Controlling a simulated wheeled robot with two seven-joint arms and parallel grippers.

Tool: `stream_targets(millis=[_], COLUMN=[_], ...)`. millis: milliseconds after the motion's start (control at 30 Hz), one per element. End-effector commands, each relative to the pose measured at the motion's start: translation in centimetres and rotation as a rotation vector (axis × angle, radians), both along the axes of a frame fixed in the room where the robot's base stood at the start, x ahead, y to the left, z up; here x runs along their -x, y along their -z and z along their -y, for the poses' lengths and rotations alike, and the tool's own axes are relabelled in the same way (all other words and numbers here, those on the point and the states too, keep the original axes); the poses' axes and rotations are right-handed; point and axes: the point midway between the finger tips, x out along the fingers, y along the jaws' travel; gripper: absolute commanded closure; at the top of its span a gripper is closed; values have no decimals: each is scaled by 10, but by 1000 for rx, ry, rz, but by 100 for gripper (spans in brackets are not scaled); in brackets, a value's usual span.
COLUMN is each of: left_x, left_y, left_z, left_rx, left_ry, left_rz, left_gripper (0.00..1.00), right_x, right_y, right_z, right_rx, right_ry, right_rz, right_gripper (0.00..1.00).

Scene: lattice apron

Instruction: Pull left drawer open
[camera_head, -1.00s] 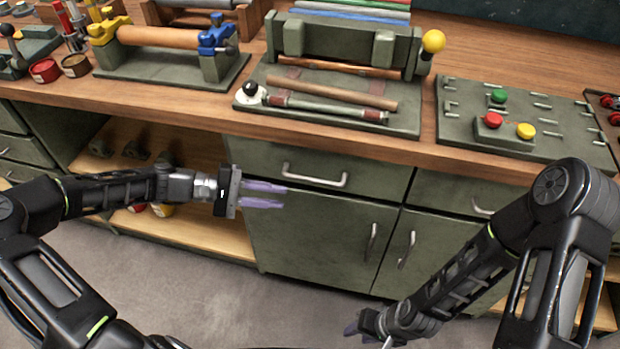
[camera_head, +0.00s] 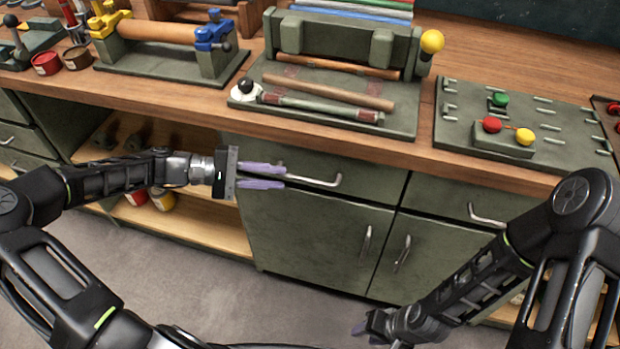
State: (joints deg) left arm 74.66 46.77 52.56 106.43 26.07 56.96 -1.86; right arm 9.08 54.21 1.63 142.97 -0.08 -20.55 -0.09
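The left drawer (camera_head: 365,180) is a green drawer front under the wooden worktop, and it looks closed. Its silver bar handle (camera_head: 318,182) is partly hidden at its left end by my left gripper. My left gripper (camera_head: 272,177) is open, with its two purple fingers pointing right, one above the other. The fingertips are at the handle's left end; I cannot tell whether they touch it. My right gripper (camera_head: 362,330) is low, in front of the cabinet and well away from the drawer. Its fingers are mostly hidden by the arm.
A right drawer with its own handle (camera_head: 487,216) is beside it. Cabinet doors with vertical handles (camera_head: 366,242) are below. The worktop (camera_head: 205,100) overhangs the drawers and carries vises, tools and a button panel (camera_head: 510,130). Open shelves (camera_head: 190,215) lie to the left.

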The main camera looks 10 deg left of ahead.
Motion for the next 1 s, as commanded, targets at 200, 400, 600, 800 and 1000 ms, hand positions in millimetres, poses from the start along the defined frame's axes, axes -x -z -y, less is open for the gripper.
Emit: stream_targets(millis=[200,400,600,800,1000], left_x=[-1,-6,-14,-20,-21], left_y=[1,5,12,16,17], left_z=[3,24,54,72,74], left_rx=[1,2,2,1,0], left_ry=[1,3,2,1,0], left_rz=[0,0,0,0,0], left_gripper=[78,78,78,78,78], right_x=[0,0,0,0,0], right_y=[0,0,0,0,0], right_z=[0,0,0,0,0], right_rx=[0,0,0,0,0], right_ry=[0,0,0,0,0], right_rz=[0,0,0,0,0], right_gripper=[64,64,64,64,64])
